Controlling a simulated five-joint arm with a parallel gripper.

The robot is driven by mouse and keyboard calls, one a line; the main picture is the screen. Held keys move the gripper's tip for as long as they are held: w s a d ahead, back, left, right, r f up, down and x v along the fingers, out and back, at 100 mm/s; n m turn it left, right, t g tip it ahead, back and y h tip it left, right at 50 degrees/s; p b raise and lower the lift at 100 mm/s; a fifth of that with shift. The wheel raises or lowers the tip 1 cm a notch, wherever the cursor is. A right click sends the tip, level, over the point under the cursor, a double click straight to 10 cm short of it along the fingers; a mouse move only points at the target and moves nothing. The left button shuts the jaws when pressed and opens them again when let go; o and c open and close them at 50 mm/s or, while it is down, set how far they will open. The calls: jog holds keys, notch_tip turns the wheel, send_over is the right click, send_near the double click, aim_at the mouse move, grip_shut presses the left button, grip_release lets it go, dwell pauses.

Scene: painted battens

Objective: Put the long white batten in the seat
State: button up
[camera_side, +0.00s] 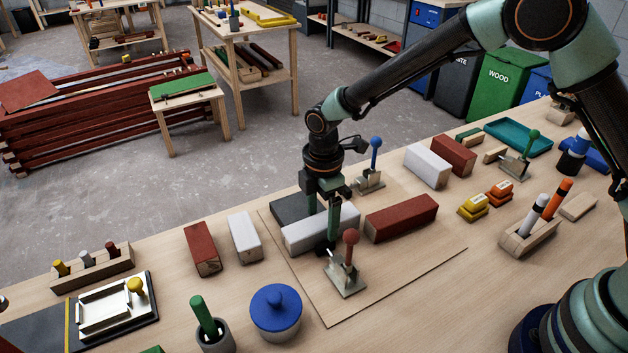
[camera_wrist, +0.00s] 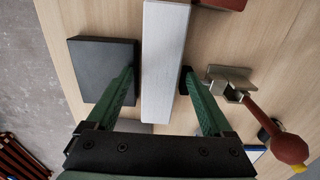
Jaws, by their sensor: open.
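The long white batten (camera_side: 300,236) lies flat on a thin board (camera_side: 400,275) and also runs up the middle of the wrist view (camera_wrist: 165,50). My gripper (camera_side: 322,222) is down over it, with one finger on each side; in the wrist view the open fingers (camera_wrist: 158,76) straddle it with a gap at the right finger. A dark grey block (camera_side: 287,208) lies beside the batten on its far side, left of it in the wrist view (camera_wrist: 100,65). I cannot tell for certain which part is the seat.
A long red batten (camera_side: 402,217) lies just right of the white one. A red-handled clamp (camera_side: 346,270) stands close in front, and a blue-handled clamp (camera_side: 371,172) behind. Short red (camera_side: 202,250) and white (camera_side: 244,237) blocks lie left. The board's front part is clear.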

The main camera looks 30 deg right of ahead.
aim_at(322, 220)
jog(key=shift+r, duration=0.1)
notch_tip(322, 220, up, 12)
jog(key=s+d+r+m+t, duration=0.3)
jog(key=s+d+r+m, duration=0.2)
jog(key=d+r+m, duration=0.5)
jog(key=s+d+m+t, duration=0.2)
jog(key=s+d+m, duration=0.6)
jog(key=s+d, duration=0.1)
jog(key=shift+d+f+t, duration=0.25)
jog(key=shift+t, duration=0.05)
